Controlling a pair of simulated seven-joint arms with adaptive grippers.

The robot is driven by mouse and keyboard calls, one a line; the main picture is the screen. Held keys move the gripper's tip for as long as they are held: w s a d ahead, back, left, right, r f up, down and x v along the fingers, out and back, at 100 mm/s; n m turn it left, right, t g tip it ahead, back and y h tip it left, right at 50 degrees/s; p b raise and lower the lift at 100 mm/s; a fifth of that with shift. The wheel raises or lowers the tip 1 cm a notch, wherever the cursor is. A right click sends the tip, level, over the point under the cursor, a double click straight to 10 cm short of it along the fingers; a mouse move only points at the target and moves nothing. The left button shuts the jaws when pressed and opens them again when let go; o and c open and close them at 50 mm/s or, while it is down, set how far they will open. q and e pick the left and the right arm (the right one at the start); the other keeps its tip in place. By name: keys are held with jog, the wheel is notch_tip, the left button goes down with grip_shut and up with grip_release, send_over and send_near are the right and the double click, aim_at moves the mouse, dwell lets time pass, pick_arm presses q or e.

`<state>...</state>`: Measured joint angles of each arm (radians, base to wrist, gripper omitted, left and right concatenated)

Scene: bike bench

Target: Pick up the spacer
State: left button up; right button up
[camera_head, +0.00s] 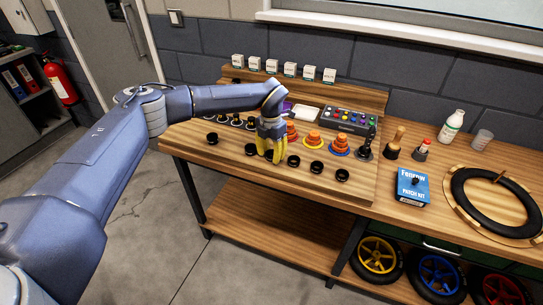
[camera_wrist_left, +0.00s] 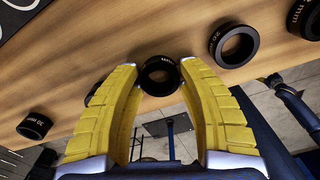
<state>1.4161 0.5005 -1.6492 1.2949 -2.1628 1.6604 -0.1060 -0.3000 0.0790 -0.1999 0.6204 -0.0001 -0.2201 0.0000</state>
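Several black ring-shaped spacers stand in a row along the front of the wooden board, among them one at the left end (camera_head: 212,138) and one at the right end (camera_head: 342,174). My left gripper (camera_head: 268,158) is low over this row, its yellow fingers apart and pointing down. In the left wrist view, one black spacer (camera_wrist_left: 160,90) lies between the fingertips. The fingers flank it closely; I cannot tell whether they touch it. Another black ring is partly hidden behind the left finger. A spacer marked 20 (camera_wrist_left: 218,59) lies to the right. My right gripper is out of view.
Orange stacked pieces (camera_head: 341,145), a button box (camera_head: 349,121) and small white boxes (camera_head: 290,69) stand behind the row. A blue patch kit box (camera_head: 412,188), white bottle (camera_head: 451,126) and black tyre (camera_head: 496,203) are to the right.

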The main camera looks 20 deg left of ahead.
pick_arm(q)
grip_shut()
